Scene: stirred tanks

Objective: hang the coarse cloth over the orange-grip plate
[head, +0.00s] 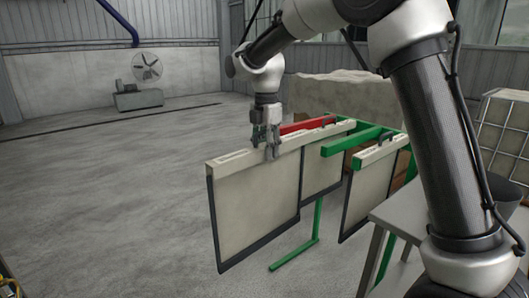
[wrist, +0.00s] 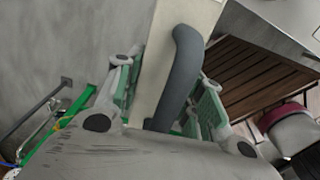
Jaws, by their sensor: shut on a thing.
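My gripper (head: 270,148) is shut on the dark grey handle (wrist: 180,75) of a pale top bar, with its fingers on both sides in the wrist view. A beige cloth-like panel (head: 255,205) with dark edging hangs upright from this bar, left of the green rack. A small label marks the bar. I cannot tell whether this is the coarse cloth. Similar panels hang behind it (head: 321,172) and at the right (head: 366,197). I cannot make out an orange grip; the grips I see look dark.
The green rack (head: 347,146) carries a red bar (head: 308,125). A grey table (head: 396,215) stands at the right, near my arm. A white caged tank (head: 506,130) is farther right. A fan (head: 146,67) stands far back left.

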